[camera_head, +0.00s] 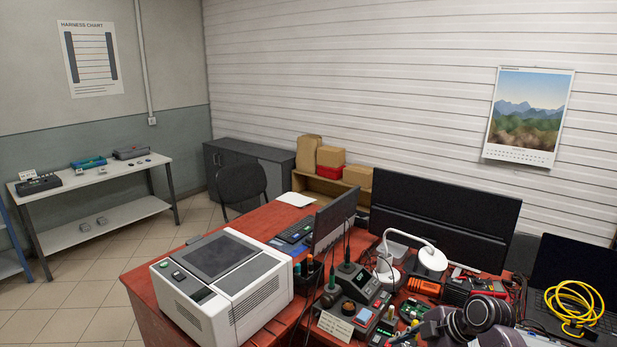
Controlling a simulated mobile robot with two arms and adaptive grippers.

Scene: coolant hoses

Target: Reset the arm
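At the bottom edge, right of centre, dark rounded parts and a white link look like my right arm. What seems to be my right gripper (405,338) is a small dark shape at the front of the desk, mostly cut off by the frame. I cannot tell whether it is open or shut, or whether it holds anything. My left arm and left gripper are not in view.
The red desk (150,303) is crowded. It carries a large white machine (222,287), a soldering station (352,290), a white lamp (431,260), monitors (443,222) and a yellow cable coil (574,306). A side table (105,173) stands left, with open floor between.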

